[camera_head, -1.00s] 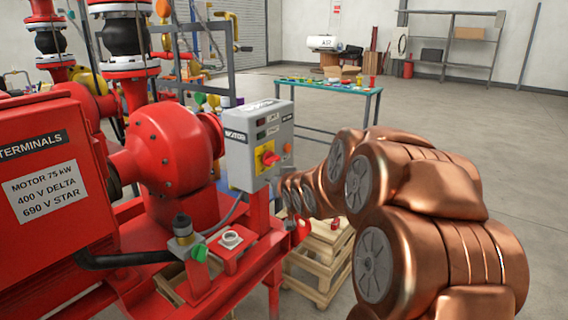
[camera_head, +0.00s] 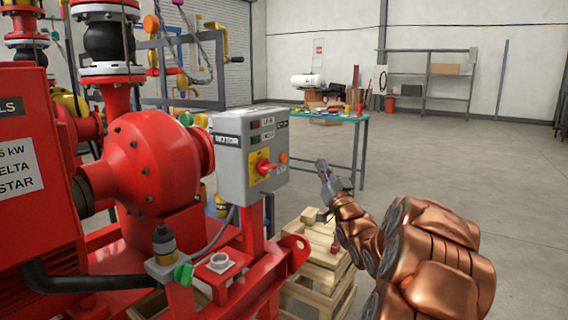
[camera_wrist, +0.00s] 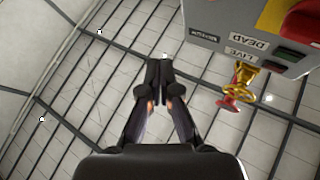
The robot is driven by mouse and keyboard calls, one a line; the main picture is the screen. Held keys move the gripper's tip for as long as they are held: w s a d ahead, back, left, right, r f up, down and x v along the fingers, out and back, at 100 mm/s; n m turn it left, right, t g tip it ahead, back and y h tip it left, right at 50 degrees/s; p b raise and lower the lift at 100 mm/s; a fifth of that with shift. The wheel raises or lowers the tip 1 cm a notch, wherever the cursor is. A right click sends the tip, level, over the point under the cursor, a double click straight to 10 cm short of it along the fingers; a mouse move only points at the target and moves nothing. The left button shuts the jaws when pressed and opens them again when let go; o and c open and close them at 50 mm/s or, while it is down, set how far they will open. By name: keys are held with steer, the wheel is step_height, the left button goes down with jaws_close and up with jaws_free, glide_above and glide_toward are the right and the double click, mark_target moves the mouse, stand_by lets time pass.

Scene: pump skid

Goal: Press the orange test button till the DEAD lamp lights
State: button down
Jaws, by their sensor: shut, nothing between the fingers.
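The orange test button (camera_head: 283,157) is on the right side of the grey motor control box (camera_head: 228,178). Beside it is a red rotary handle (camera_head: 266,168) on a yellow plate. A dark red lamp (camera_head: 255,124) and a dark green lamp (camera_head: 255,137) sit above; neither looks lit. In the wrist view the box is upside down, and its DEAD label (camera_wrist: 249,43) is by the dark green lamp (camera_wrist: 295,50). My gripper (camera_head: 322,164) is shut and empty, to the right of the box and apart from the button. Its fingers (camera_wrist: 158,66) touch in the wrist view.
The red pump (camera_head: 150,165) and its frame fill the left. Wooden pallets (camera_head: 318,262) are stacked below my gripper. A workbench (camera_head: 362,125) with small items stands behind. A yellow and red valve (camera_wrist: 240,84) shows in the wrist view. Open floor lies at the right.

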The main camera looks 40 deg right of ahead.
mark_target(283, 158)
steer(key=w+a+p, duration=0.1)
steer(key=w+a, duration=0.1)
steer(key=w, duration=0.6)
steer(key=shift+w+a, duration=0.25)
steer(key=shift+a, duration=0.05)
steer(key=shift+w, duration=0.15)
stand_by(1.5)
steer(key=shift+w+a, duration=0.1)
steer(key=shift+w, duration=0.15)
steer(key=shift+w+a, duration=0.15)
steer(key=shift+w, duration=0.3)
stand_by(0.9)
steer(key=shift+s, duration=0.2)
steer(key=shift+s+d, duration=0.25)
steer(key=shift+s, duration=0.4)
